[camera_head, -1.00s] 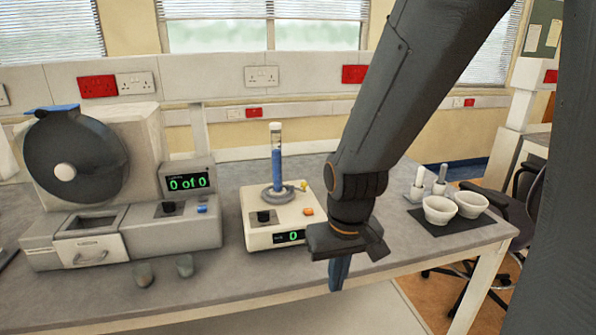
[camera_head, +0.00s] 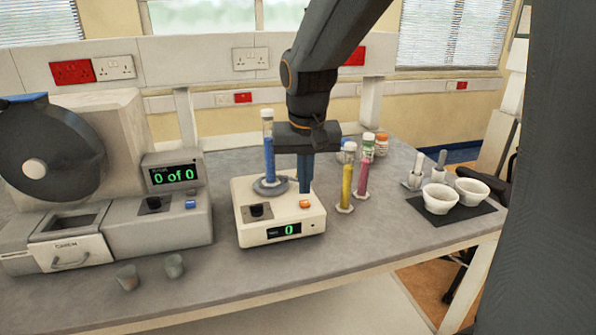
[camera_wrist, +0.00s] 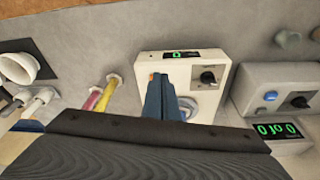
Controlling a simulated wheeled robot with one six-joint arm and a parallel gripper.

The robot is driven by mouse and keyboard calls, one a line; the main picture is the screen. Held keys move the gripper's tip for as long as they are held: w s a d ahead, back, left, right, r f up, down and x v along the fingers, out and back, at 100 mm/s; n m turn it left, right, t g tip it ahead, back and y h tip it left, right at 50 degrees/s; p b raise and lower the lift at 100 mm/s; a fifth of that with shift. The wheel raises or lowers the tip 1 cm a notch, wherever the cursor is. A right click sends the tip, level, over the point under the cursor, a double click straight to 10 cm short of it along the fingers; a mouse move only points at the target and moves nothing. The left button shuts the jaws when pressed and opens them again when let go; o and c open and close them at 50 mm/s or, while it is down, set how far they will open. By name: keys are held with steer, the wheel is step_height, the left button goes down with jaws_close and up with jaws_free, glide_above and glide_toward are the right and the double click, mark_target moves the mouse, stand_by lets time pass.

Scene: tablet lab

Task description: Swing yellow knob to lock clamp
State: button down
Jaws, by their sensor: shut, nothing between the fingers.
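The cream device (camera_head: 255,232) stands on the bench with a tall clear tube of blue liquid (camera_head: 268,150) upright in its grey clamp base (camera_head: 268,188). The yellow knob at the clamp's right side does not show now; my gripper's fingers cover that spot. My gripper (camera_head: 305,188) is shut and empty, pointing down over the right rear of the device, just right of the tube. I cannot tell whether it touches the knob. In the wrist view the shut blue fingers (camera_wrist: 158,82) reach over the device (camera_wrist: 207,62), partly covering the clamp base (camera_wrist: 188,108).
Yellow (camera_head: 347,180) and pink (camera_head: 363,178) tubes stand close right of the device, with capped bottles behind. White bowls (camera_head: 438,199) sit on a dark mat farther right. A large grey machine (camera_head: 170,232) stands left. The bench front is mostly clear.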

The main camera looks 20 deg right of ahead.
steer(key=w+r+m, duration=0.1)
steer(key=w+r, duration=0.4)
steer(key=r, duration=0.2)
steer(key=shift+w+a+m+t+h, duration=0.15)
steer(key=shift+m+t+h, duration=0.15)
steer(key=p+x, duration=0.2)
steer(key=x, duration=0.8)
steer(key=w, duration=0.1)
steer(key=p, duration=0.1)
steer(key=w+d, duration=0.1)
steer(key=shift+w+f+p, duration=0.25)
steer(key=shift+w+p, duration=0.05)
steer(key=shift+p, duration=0.1)
steer(key=shift+w+d+f, duration=0.15)
steer(key=shift+w, duration=0.4)
